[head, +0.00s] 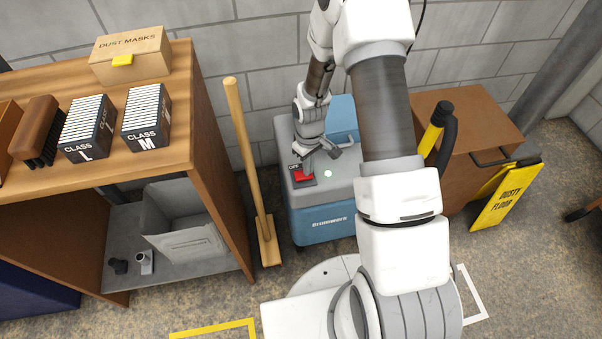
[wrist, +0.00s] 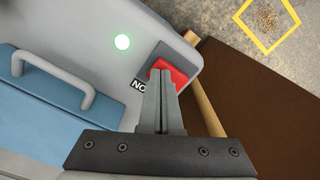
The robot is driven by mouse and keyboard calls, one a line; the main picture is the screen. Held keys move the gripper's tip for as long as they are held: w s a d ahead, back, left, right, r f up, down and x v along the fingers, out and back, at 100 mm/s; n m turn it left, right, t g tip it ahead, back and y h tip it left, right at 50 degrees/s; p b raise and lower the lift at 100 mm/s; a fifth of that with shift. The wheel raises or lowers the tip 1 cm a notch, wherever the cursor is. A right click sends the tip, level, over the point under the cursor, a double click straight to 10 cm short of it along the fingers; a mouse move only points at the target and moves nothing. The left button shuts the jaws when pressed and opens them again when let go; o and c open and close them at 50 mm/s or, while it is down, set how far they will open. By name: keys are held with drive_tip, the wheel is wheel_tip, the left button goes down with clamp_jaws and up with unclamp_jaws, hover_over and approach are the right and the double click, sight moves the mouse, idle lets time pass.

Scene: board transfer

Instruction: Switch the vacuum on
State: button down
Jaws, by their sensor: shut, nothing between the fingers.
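The vacuum is a blue and grey box (head: 322,222) labelled "Brumwerk", standing against the wall. Its red switch (head: 303,175) is on the grey top, with "OFF" readable beside it in the head view. The red switch (wrist: 174,69) also shows in the wrist view beside a label partly covered by my fingers. A round green light (wrist: 122,42) glows on the top near the switch. My gripper (head: 308,168) is shut and empty, fingertips pointing down at the switch. In the wrist view the closed fingertips (wrist: 160,76) overlap the switch's edge; I cannot tell if they touch it.
A blue lid with a grey handle (wrist: 62,80) is on the vacuum. A wooden broom (head: 240,140) leans at its left, near a wooden shelf (head: 215,130). A brown cabinet (head: 475,130) and a yellow "Dusty floor" sign (head: 507,195) stand at the right.

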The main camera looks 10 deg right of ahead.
drive_tip(key=shift+r+p, duration=2.35)
drive_tip(key=shift+r, duration=1.1)
drive_tip(key=s+r+m+t, duration=0.1)
drive_tip(key=s+r, duration=0.1)
drive_tip(key=r, duration=1)
drive_tip(key=s+r+m+t, duration=0.2)
drive_tip(key=r, duration=1)
drive_tip(key=s+r+m+t, duration=0.3)
drive_tip(key=s+r, duration=1)
drive_tip(key=s, duration=0.3)
wheel_tip(320, 180, up, 12)
drive_tip(key=p, duration=1.3)
drive_tip(key=shift+s+r, duration=0.2)
drive_tip(key=shift+r, duration=0.05)
